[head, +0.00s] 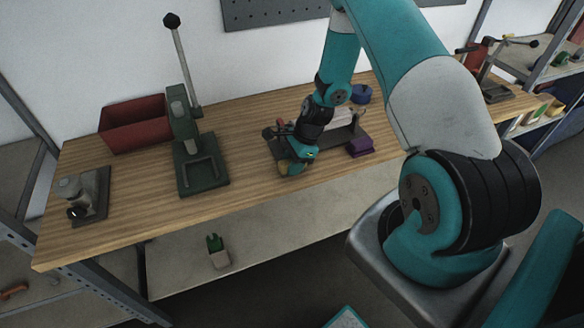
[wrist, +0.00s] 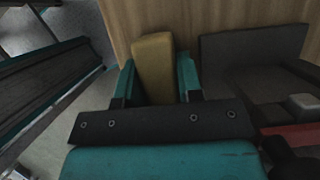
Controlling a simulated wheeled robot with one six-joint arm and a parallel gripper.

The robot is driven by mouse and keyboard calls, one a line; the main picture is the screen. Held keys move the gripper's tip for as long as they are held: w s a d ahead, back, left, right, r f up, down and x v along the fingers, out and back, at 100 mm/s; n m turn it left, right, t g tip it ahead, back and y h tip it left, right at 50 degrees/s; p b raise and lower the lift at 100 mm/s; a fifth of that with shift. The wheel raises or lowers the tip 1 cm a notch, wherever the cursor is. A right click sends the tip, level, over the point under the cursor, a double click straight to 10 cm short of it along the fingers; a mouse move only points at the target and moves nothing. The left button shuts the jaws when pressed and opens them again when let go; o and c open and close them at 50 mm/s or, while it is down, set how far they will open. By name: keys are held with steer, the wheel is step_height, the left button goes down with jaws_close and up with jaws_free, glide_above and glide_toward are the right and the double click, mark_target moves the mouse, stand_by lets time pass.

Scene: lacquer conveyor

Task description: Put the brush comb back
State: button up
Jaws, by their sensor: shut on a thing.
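My gripper (head: 291,163) is low at the front edge of the wooden bench, left of a dark machine (head: 362,134). In the wrist view, its two teal fingers (wrist: 157,76) are shut on a tan-yellow block (wrist: 153,60), one finger on each side. The block also shows in the head view as a small yellowish patch (head: 284,169) at the fingertips. It is the only thing held; I cannot make out bristles or teeth, so I cannot tell for sure that it is the brush comb. The dark machine also shows at the right of the wrist view (wrist: 252,48).
A purple block (head: 360,147) and a blue round thing (head: 361,92) are by the machine. A green lever press (head: 190,150), a red bin (head: 135,122) and a grey device (head: 84,192) stand further left. Bare bench (head: 135,215) lies between them.

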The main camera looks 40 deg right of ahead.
steer(key=shift+r, duration=0.1)
steer(key=o, duration=0.9)
